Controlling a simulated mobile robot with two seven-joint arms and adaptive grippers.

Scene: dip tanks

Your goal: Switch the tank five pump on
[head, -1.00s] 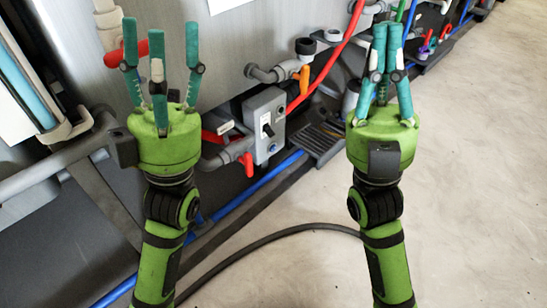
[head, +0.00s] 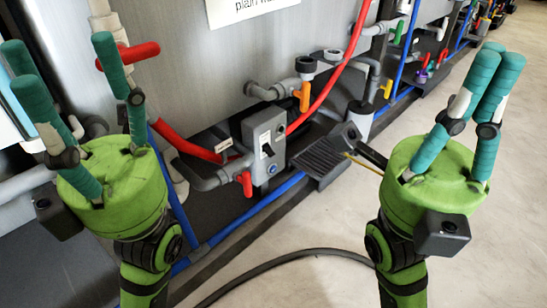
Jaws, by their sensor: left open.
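A grey switch box (head: 262,132) stands low against the tank, in the middle of the head view. A dark switch (head: 267,150) sits on its front plate, and a small blue round part lies below it. I cannot tell the switch's position or read a tank number. My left gripper (head: 62,62) is open, fingers spread and empty, to the left of the box and apart from it. My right gripper (head: 493,68) is to the right of the box, its fingers together and pointing up, with nothing seen between them.
The grey tank (head: 190,75) carries a partly cut-off sign (head: 250,8). Red hoses (head: 325,85), a red valve handle (head: 245,183) and an orange one (head: 305,97) are close to the box. A black ribbed tray (head: 322,160) lies at its right. A dark cable crosses the open floor.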

